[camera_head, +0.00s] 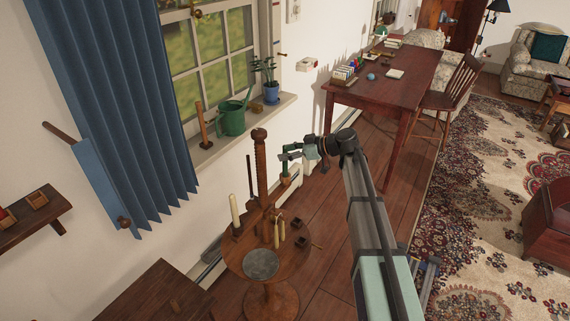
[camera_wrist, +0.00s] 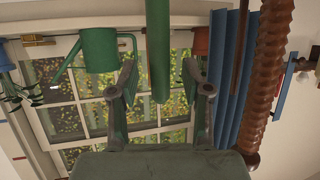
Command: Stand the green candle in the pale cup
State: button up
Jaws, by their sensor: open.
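The green candle (camera_wrist: 158,50) runs between my gripper's two fingers in the wrist view, which is upside down. Its lower end passes out of the frame at the top. My gripper (camera_wrist: 159,82) is open, with a gap on each side of the candle. In the head view the green candle (camera_head: 285,160) looks upright at my gripper (camera_head: 289,152), above a small light-brown cup (camera_head: 285,181) on the wooden candle stand (camera_head: 261,170). This may be the pale cup. I cannot tell whether the candle's foot is seated in it.
The stand's threaded post (camera_wrist: 267,75) rises close beside my gripper. A cream candle (camera_head: 235,212) stands on the round table (camera_head: 295,262), with small holders nearby. The window sill behind holds a green watering can (camera_head: 232,119) and a blue plant pot (camera_head: 272,95).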

jog(key=v, duration=1.1)
jog(key=s+d+f+m+g+h, duration=0.1)
jog(key=s+d+f+m+h, duration=0.3)
jog(key=s+f, duration=0.6)
jog(key=s+d+f+m+g+h, duration=0.15)
jog(key=s+f+m, duration=0.4)
jog(key=f, duration=0.95)
jog(key=s+d+f+m+g+h, duration=0.1)
jog(key=s+d+f+m+h, duration=0.3)
jog(key=s+f, duration=0.55)
jog(key=s+d+f+g+h, duration=0.1)
jog(key=s+f+g, duration=0.1)
jog(key=s+f, duration=0.4)
jog(key=s+d+f+m+g+h, duration=0.1)
jog(key=s+f, duration=0.5)
jog(key=s, duration=1.1)
jog(key=s+d+f+m+g+h, duration=0.1)
jog(key=s+f+g, duration=0.2)
jog(key=s+f, duration=0.3)
jog(key=s, duration=0.5)
jog(key=shift+s+d+h, duration=0.15)
jog(key=shift+d+h, duration=0.2)
jog(key=shift+d, duration=0.05)
